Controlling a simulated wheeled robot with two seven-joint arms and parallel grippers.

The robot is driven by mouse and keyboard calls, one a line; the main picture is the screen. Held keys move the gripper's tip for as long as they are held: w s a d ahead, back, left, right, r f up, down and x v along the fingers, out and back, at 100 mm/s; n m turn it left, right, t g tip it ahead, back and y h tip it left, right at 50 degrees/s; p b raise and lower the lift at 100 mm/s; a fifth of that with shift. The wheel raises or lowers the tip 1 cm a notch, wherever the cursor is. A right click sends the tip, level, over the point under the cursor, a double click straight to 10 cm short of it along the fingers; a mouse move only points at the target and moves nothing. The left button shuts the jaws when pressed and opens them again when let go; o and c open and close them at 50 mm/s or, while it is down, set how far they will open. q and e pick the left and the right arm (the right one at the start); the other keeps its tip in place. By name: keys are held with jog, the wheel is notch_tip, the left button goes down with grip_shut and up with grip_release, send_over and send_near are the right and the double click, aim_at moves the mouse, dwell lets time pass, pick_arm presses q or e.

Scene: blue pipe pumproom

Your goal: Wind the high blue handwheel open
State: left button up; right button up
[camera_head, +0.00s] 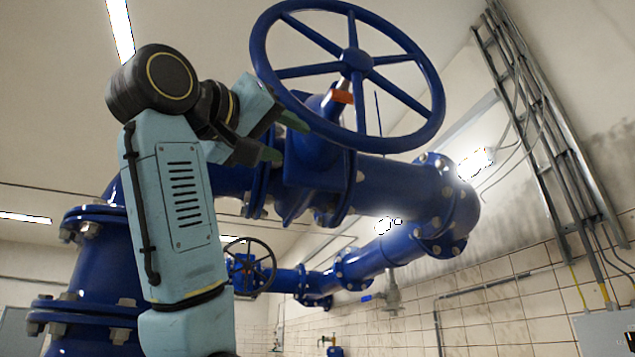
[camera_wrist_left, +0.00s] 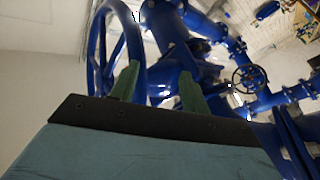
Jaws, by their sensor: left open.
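The high blue handwheel (camera_head: 355,62) fills the upper middle of the head view, a large spoked ring on a stem with an orange piece (camera_head: 342,97) below its hub. Its rim also shows in the left wrist view (camera_wrist_left: 137,45), at the upper left beyond the fingers. My left gripper (camera_head: 282,138) is open, its two green fingertips pointing right, just below the wheel's lower left rim. In the left wrist view the fingers (camera_wrist_left: 158,82) are spread, with the rim close to the left finger. I cannot tell whether they touch. My right gripper is not in view.
Thick blue flanged pipes (camera_head: 395,185) run below and behind the wheel. A smaller, darker handwheel (camera_head: 250,266) sits lower and farther back. Metal conduits (camera_head: 540,120) climb the tiled wall at right.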

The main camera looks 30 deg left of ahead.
aim_at(296, 110)
pick_arm(q)
jog(key=s+r+t, duration=0.1)
jog(key=s+r, duration=0.3)
jog(key=s, duration=0.2)
jog(key=p+x, duration=0.6)
jog(key=x, duration=0.6)
jog(key=shift+a+r, duration=0.1)
jog(key=shift+r, duration=0.1)
jog(key=shift+w+r, duration=0.1)
jog(key=shift+w, duration=0.4)
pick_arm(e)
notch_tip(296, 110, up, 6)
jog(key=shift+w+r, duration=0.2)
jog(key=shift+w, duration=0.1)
pick_arm(q)
grip_shut()
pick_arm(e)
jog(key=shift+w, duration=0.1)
